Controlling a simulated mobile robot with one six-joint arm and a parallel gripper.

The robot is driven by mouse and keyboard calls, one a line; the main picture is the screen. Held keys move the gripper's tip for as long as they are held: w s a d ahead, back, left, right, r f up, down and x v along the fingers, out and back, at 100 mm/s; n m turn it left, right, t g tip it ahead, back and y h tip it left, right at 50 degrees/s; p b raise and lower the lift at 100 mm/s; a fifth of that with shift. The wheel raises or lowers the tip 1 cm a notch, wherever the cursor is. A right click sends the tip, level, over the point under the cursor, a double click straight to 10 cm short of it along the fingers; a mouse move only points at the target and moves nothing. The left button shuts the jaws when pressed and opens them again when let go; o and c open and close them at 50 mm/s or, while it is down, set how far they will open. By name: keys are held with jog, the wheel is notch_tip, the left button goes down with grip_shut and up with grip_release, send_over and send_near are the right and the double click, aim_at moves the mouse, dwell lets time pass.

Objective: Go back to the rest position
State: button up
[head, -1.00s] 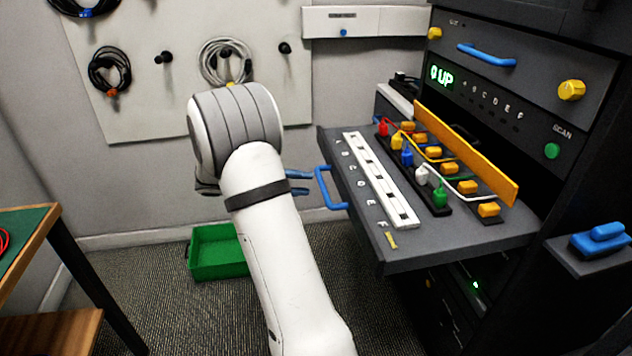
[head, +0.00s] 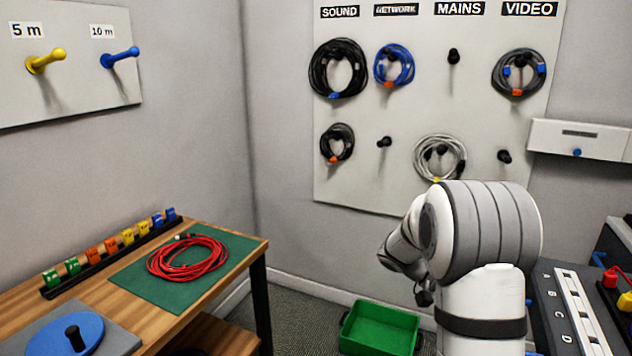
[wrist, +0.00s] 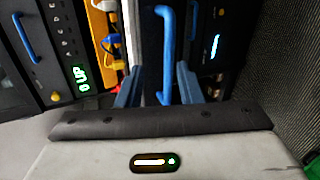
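My gripper (wrist: 158,78) is open in the wrist view, its two blue-grey fingers apart. The blue drawer handle (wrist: 167,45) shows in the gap between them, and nothing is seen clamped. I cannot tell how far the handle is from the fingers. In the head view my arm stands at the lower right and its fingers are not clear. The pulled-out drawer (head: 548,290) is at the right edge there, partly hidden by my arm.
A wooden table (head: 222,232) with a red coiled cable (head: 187,257) on a green mat stands at the left. A green bin (head: 380,328) is on the floor beside my arm. A pegboard (head: 405,110) with coiled cables hangs behind. A green-lit panel (wrist: 81,78) shows in the wrist view.

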jog(key=s+a+r+n+t+y+p, duration=0.2)
jog(key=s+a+r+t+y+p, duration=0.2)
jog(key=s+a+r+y+p, duration=0.2)
jog(key=s+a+r+n+t+y+p, duration=0.2)
jog(key=s+a+r+t+y+p, duration=0.3)
jog(key=s+a+r+p, duration=0.5)
jog(key=shift+s+a+r+n+y+p, duration=0.35)
jog(key=shift+a+r+p, duration=0.3)
jog(key=shift+a+r, duration=1.7)
